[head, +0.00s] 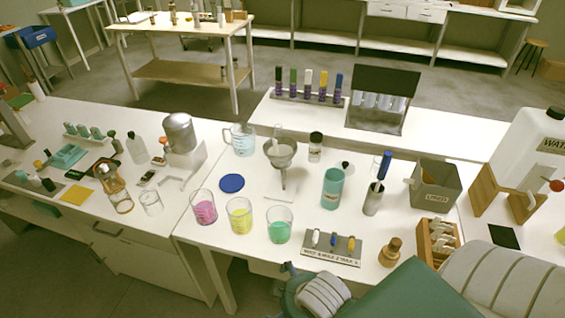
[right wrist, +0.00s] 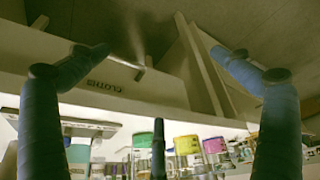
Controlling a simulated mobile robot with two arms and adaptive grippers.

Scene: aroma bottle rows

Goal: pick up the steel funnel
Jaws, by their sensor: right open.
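The steel funnel (head: 281,154) is a grey cone with its wide mouth up and its narrow stem pointing down. It sits upright at the middle of the white bench, over a pale stand base. A thin clear piece shows at its mouth. My right arm comes in along the bottom right of the head view; its fingers are not clear there. In the right wrist view my right gripper (right wrist: 158,52) is open, with dark blue fingers apart and nothing between them. I cannot make out the funnel in that view. My left gripper is not in view.
Beakers of pink (head: 204,208), yellow (head: 240,215) and green (head: 279,226) liquid stand in front of the funnel. A blue disc (head: 232,183) and a measuring jug (head: 243,140) are to its left. A teal jar (head: 332,188) and small bottle (head: 315,148) are to its right.

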